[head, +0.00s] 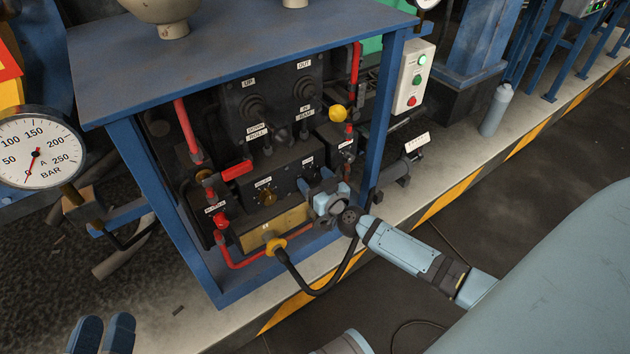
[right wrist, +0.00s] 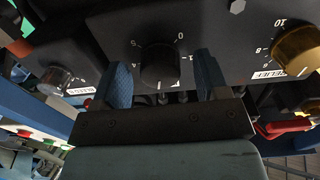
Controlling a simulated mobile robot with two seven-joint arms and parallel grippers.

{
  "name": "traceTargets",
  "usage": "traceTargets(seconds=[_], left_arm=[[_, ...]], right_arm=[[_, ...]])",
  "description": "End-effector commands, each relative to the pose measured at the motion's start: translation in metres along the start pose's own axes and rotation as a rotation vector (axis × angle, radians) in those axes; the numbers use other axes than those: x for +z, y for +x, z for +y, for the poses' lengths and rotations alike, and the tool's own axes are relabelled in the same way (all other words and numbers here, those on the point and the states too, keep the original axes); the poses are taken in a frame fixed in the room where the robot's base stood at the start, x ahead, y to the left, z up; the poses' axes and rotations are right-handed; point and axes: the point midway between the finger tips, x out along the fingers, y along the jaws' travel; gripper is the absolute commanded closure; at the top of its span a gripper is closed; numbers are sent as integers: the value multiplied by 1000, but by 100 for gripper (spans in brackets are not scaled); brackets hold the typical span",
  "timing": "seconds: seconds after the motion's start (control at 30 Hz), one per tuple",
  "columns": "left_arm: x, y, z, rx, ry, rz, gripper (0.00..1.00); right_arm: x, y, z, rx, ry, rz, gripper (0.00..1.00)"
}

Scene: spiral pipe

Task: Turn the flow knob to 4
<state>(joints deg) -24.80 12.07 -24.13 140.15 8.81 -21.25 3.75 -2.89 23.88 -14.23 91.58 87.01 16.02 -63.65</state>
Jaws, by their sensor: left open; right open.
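The flow knob (right wrist: 160,66) is a black round knob on a dark panel, in the middle of the right wrist view. Its white mark points to the bottom of that picture; a 5 and a 0 show above it and a 1 at its right. My right gripper (right wrist: 163,72) is open, with one blue finger on each side of the knob; I cannot tell whether they touch it. In the head view my right gripper (head: 313,183) is at the panel's right part and largely hides the knob. My left gripper (head: 103,335) is open and empty at the bottom left, away from the panel.
The brass relief knob (right wrist: 301,50) is close beside the flow knob, and the bleed knob (right wrist: 57,79) is at the other side. Red pipes, a red-handled valve (head: 237,170), a black hose (head: 306,287) and the blue frame post (head: 380,125) crowd the panel.

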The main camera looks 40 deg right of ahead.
Motion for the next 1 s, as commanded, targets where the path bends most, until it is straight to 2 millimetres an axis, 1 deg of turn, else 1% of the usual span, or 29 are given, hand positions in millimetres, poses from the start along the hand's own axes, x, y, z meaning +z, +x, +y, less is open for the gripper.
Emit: traceTargets(seconds=[0.03, 0.07, 0.1, 0.17, 0.2, 0.27, 0.47, 0.67, 0.87, 1.0], left_arm=[[0, 0, 0, 0, 0, 1, 57], [0, 0, 0, 0, 0, 1, 57], [-1, 0, 0, 0, 0, 1, 57], [-1, 0, 0, 0, 0, 2, 57], [-1, 0, 0, 0, 0, 2, 57], [-1, 0, 0, 0, 0, 2, 57], [-2, 0, 0, 1, 0, 4, 57], [-8, 0, 1, 0, 2, 19, 57], [-19, 0, 3, -3, 4, 51, 57], [-25, -2, 4, -8, 3, 75, 57]], right_arm=[[0, 0, 0, 0, 0, 0, 32], [0, 0, 0, 0, 0, 0, 37], [0, 0, 0, 0, 0, 0, 46], [0, 0, 0, 0, 0, 0, 60], [0, 0, 0, 0, 0, 0, 69], [0, 0, 0, 0, 0, 0, 81], [0, 0, 0, 0, 7, 0, 81], [-1, 0, 0, 0, 64, -2, 81], [-2, 0, -1, 1, 193, -4, 81], [-2, 0, -1, 0, 317, -7, 81]])
